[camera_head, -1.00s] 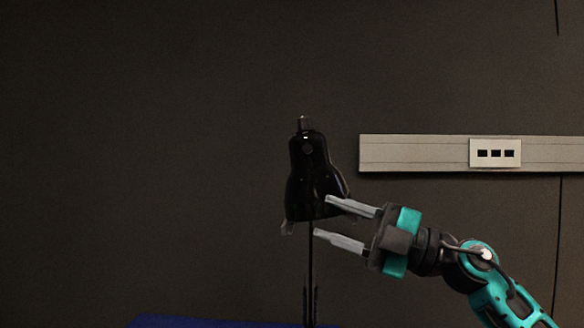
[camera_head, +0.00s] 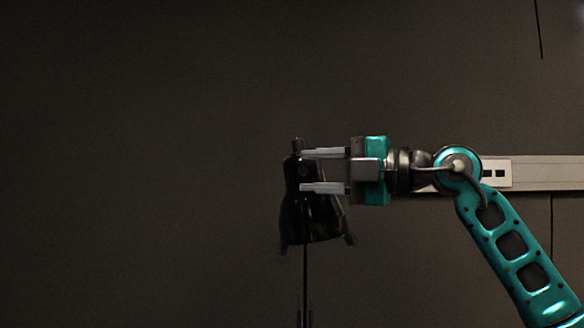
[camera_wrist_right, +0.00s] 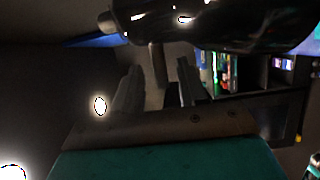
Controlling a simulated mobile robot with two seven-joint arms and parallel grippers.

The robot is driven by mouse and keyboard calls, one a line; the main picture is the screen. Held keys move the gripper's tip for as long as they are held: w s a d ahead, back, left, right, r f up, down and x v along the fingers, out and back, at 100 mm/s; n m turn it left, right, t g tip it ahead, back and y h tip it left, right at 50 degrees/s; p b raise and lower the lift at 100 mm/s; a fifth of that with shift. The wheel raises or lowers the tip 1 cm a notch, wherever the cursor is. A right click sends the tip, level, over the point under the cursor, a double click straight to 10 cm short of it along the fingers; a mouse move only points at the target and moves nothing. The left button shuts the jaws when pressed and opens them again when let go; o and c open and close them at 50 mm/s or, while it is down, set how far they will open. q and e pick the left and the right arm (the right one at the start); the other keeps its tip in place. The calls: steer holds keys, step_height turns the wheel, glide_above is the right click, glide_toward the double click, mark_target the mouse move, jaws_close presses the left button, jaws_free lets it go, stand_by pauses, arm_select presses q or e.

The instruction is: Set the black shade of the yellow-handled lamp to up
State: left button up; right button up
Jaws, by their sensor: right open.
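The black lamp shade (camera_head: 312,220) hangs at the middle of the head view, narrow end up and wide rim down, on a thin dark stem (camera_head: 306,275). No yellow handle shows. My right gripper (camera_head: 302,170) comes in from the right, level and open. Its two grey fingers overlap the upper, narrower part of the shade in the picture; I cannot tell whether they touch it. My left gripper is out of view.
A pale wall rail (camera_head: 545,172) with a socket plate (camera_head: 497,173) runs behind my right arm. The space left of the lamp looks clear. A dark shelf unit (camera_wrist_right: 255,75) with coloured items shows in the wrist view.

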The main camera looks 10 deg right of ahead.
steer(key=shift+x, duration=2.4)
jaws_close()
